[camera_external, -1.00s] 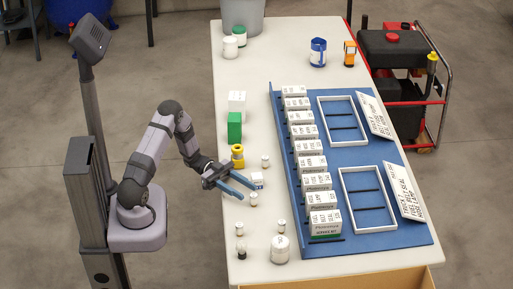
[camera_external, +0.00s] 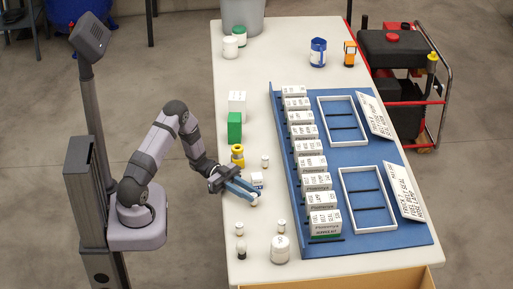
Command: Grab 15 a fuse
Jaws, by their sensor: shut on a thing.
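My gripper (camera_external: 255,196) is low over the left side of the white table, its blue fingers pointing right and toward the front. It is shut on a small white cylinder (camera_external: 254,204), mostly hidden by the fingers. The cylinder may be the 15 A fuse, but no label on it can be read. I cannot tell whether it still touches the table. Similar small cylinders stand upright nearby: one behind (camera_external: 265,161), one in front (camera_external: 281,226) and one at the front left (camera_external: 240,229).
A larger white jar (camera_external: 280,249) stands in front. A blue board (camera_external: 400,238) with a row of labelled boxes (camera_external: 312,163) and two white frames (camera_external: 345,172) fills the right side.

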